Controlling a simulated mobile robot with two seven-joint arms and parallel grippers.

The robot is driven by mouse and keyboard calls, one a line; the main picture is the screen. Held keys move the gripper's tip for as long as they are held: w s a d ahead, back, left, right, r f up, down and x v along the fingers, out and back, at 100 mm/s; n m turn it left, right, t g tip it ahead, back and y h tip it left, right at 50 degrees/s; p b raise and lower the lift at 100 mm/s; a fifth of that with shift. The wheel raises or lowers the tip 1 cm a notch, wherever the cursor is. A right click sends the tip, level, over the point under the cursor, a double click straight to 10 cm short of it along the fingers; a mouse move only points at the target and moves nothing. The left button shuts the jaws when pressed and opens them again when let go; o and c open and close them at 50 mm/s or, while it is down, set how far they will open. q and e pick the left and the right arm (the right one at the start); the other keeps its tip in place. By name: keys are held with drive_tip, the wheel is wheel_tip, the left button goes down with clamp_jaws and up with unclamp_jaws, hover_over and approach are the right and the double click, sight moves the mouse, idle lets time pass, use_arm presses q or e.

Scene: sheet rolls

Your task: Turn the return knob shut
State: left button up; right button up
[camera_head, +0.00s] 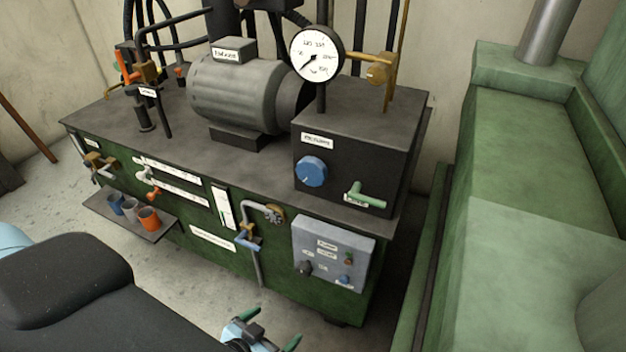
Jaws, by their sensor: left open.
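A green hydraulic unit (200,237) with a dark top stands in front of me. A blue round knob (311,171) with a white pointer line is on the front of its black box (350,130), under a small white label. A green lever handle (368,195) sits to its right. A blue-handled tap (247,240) and a small grey handwheel (273,212) are lower on the front. The labels are too small to tell which is the return knob. My left gripper (271,329) is open and empty at the bottom edge, below and apart from these controls. My right gripper is out of view.
A grey control panel (332,252) juts from the front at lower right. A small shelf (128,219) holds blue, grey and orange cups. A motor (238,95) and a pressure gauge (316,54) stand on top. A green machine (520,230) fills the right side.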

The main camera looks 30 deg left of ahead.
use_arm(q)
drive_tip(key=w+a+r+n+t+y+b, duration=0.1)
drive_tip(key=w+a+r+t+b, duration=0.15)
drive_tip(key=w, duration=0.45)
drive_tip(key=w+a+r+n+t+b, duration=0.15)
drive_tip(key=w+r, duration=0.25)
drive_tip(key=w, duration=0.4)
drive_tip(key=t+y+b, duration=0.1)
drive_tip(key=t+b, duration=0.1)
drive_tip(key=t, duration=0.1)
approach(310, 175)
drive_tip(key=w, duration=0.2)
drive_tip(key=shift+n, duration=0.25)
drive_tip(key=shift+w+a+r, duration=0.1)
drive_tip(key=shift+w+a, duration=0.05)
drive_tip(key=shift+w, duration=1.65)
drive_tip(key=shift+w+a+r, duration=0.1)
drive_tip(key=shift+w, duration=1.75)
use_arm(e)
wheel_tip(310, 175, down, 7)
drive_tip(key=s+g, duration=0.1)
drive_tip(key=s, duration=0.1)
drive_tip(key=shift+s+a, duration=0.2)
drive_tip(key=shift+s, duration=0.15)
use_arm(q)
drive_tip(key=c, duration=1)
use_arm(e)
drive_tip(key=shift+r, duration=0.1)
